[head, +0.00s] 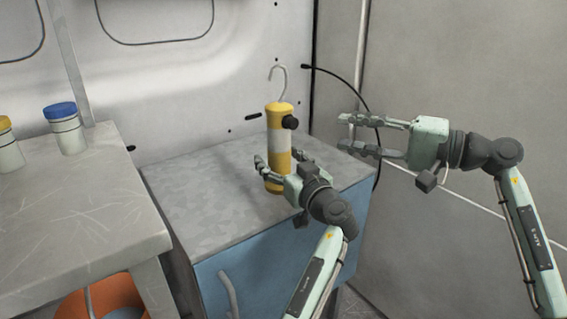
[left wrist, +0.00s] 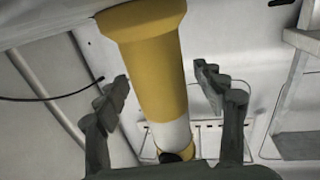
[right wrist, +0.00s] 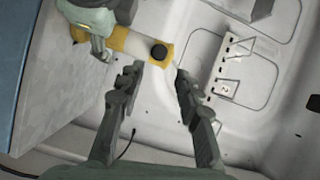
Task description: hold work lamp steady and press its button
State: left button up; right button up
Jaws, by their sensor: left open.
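The work lamp (head: 279,142) is a yellow cylinder with a white band, a metal hook on top and a black button (head: 290,122) on its upper side. It stands upright on the grey top of a blue cabinet. My left gripper (head: 279,164) is open at the lamp's lower part. In the left wrist view the lamp (left wrist: 155,75) lies between its spread fingers (left wrist: 165,88), with gaps at both sides. My right gripper (head: 345,132) is open and empty, right of the lamp. The right wrist view shows the button (right wrist: 158,52) just beyond its fingers (right wrist: 158,78).
The cabinet top (head: 205,195) is otherwise clear. A grey table (head: 75,215) at left holds a blue-lidded jar (head: 65,130) and a yellow-lidded jar (head: 9,145). An orange bucket (head: 105,297) sits below. A black cable (head: 345,82) runs along the wall behind my right gripper.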

pick_arm(q)
grip_shut()
pick_arm(e)
grip_shut()
dwell(0.4)
dwell(1.1)
